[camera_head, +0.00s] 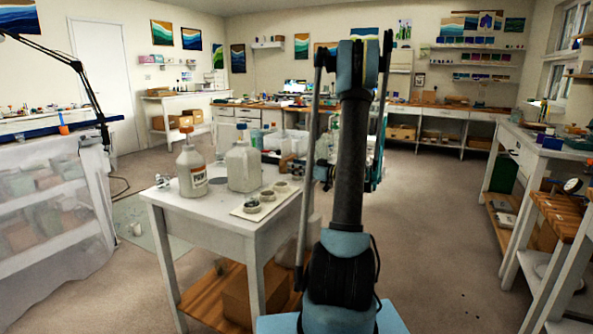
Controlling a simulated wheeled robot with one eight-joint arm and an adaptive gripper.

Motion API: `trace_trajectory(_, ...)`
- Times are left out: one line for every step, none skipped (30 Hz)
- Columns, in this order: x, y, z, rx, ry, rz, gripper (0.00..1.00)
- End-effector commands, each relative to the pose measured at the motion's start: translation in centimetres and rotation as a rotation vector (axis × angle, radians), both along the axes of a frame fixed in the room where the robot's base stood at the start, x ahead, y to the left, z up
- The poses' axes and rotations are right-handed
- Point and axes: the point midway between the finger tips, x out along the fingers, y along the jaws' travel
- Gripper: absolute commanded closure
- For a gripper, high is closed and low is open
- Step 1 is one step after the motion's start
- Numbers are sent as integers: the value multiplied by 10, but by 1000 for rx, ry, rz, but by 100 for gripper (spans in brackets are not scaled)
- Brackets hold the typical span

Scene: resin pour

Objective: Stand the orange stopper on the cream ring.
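I cannot pick out the orange stopper with certainty. A small orange object (63,129) stands on the covered bench at the left, and an orange-brown cap (186,130) tops a white jug on the near table. Three small pale round pieces, one at the front (252,206), sit in a row on a light board on that table. They look ring-like, but I cannot tell whether one is the cream ring. My arm rises through the middle of the view. Its gripper cannot be made out, so its hold and fingers do not show.
The near white table (222,219) also carries a labelled white jug (192,175) and a pale jug (243,168). A plastic-draped bench (50,210) stands left, and a workbench (545,155) stands right. Open floor (440,220) lies between my arm and the right benches.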

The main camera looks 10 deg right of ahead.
Motion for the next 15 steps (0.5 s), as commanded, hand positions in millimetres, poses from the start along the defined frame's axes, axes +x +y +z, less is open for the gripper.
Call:
trace_trajectory(0, 0, 0, 0, 0, 0, 65)
trace_trajectory(0, 0, 0, 0, 0, 0, 65)
trace_trajectory(0, 0, 0, 0, 0, 0, 65)
trace_trajectory(0, 0, 0, 0, 0, 0, 65)
trace_trajectory(-1, -1, 0, 0, 0, 0, 65)
trace_trajectory(-1, -2, 0, 0, 0, -1, 65)
trace_trajectory(-2, -4, 0, 0, 0, -1, 65)
trace_trajectory(-4, -6, 0, 0, 0, -2, 65)
trace_trajectory(-6, -9, 0, 0, 0, -3, 65)
trace_trajectory(-8, -12, 0, 0, 0, -3, 65)
trace_trajectory(-10, -15, 0, 0, 0, -3, 65)
trace_trajectory(-13, -20, 0, 0, 0, -3, 65)
trace_trajectory(-16, -24, 0, 0, 0, -4, 65)
trace_trajectory(-20, -28, 0, 0, 0, -4, 65)
trace_trajectory(-23, -33, 0, 0, 0, -4, 65)
